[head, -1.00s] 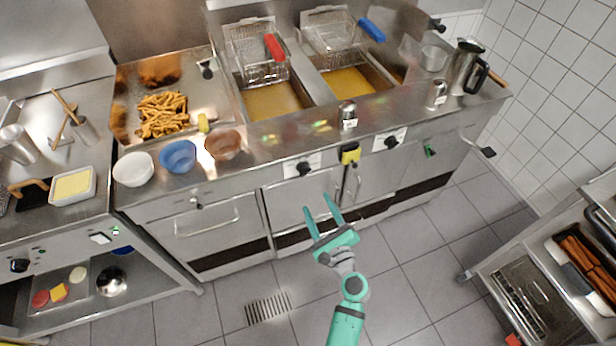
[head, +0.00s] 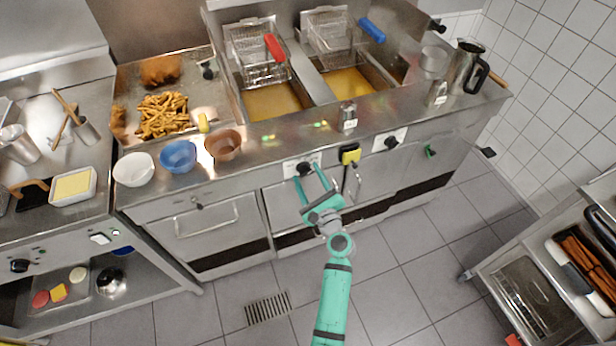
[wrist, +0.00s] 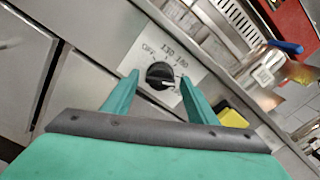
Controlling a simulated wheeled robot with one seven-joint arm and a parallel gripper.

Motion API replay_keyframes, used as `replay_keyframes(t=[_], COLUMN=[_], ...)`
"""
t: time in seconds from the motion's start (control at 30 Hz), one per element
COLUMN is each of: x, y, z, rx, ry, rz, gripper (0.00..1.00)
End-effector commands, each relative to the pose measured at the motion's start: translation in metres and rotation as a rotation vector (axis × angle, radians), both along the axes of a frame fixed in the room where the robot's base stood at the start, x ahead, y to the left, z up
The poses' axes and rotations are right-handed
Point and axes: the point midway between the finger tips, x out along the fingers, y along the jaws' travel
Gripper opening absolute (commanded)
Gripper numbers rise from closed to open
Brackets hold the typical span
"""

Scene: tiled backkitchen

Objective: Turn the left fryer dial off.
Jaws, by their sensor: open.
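The left fryer dial (head: 304,169) is a black knob on a white plate on the fryer's front panel, below the left oil basin. In the wrist view the dial (wrist: 161,76) shows between my fingertips, with "OFF", "130" and "180" printed around it. Its pale pointer mark lies toward the right, away from "OFF". My green gripper (head: 308,176) is open, its two fingers on either side of the dial. In the wrist view the gripper (wrist: 158,84) is empty; I cannot tell whether the fingers touch the knob. The right fryer dial (head: 391,142) stands further right.
A yellow-and-black item (head: 350,154) hangs on the front panel just right of the left dial. Bowls, including a brown one (head: 223,145), and a shaker (head: 348,116) stand on the counter edge above. The floor (head: 420,250) in front is clear.

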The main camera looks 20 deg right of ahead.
Motion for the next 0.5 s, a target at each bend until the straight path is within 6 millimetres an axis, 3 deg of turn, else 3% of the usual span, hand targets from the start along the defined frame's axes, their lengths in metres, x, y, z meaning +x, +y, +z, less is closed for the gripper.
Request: replay_keyframes(t=[0.27,0.43,0.5], x=[0.0015,0.0020,0.0016], y=[-0.0001,0.0012,0.0007], z=[0.0002,0.0004,0.0005], rx=[0.000,0.000,0.000], ry=[0.000,0.000,0.000], rz=[0.000,0.001,0.001], gripper=[0.52,0.14,0.14])
